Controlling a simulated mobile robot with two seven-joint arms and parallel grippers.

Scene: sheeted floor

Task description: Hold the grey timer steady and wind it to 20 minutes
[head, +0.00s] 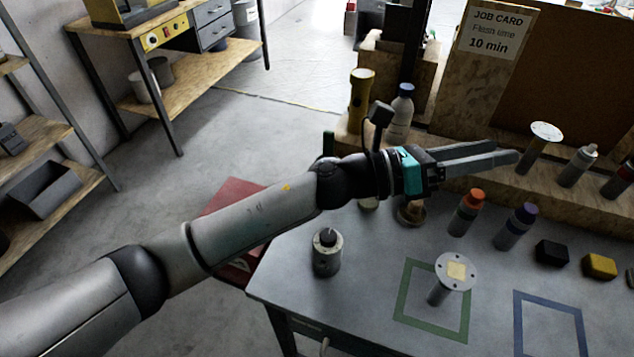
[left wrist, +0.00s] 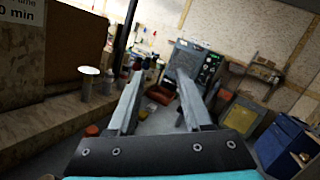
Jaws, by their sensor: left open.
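The grey timer (head: 327,252) appears to be the small upright grey cylinder with a dark knob on top, at the left end of the table. Its dial marks are too small to read. My left gripper (head: 509,152) is open and empty, reaching right above the back of the table, up and to the right of the timer and well apart from it. Its two spread fingers also show in the left wrist view (left wrist: 160,76), with nothing between them; the timer is not seen there. My right gripper is in neither view.
A job card (head: 489,33) reads "Flush time 10 min". A flanged metal post (head: 456,270) stands in a green square outline (head: 402,300); a blue outline (head: 520,325) is empty. Orange-capped (head: 466,215) and purple-capped (head: 515,228) bottles stand behind. Table around the timer is clear.

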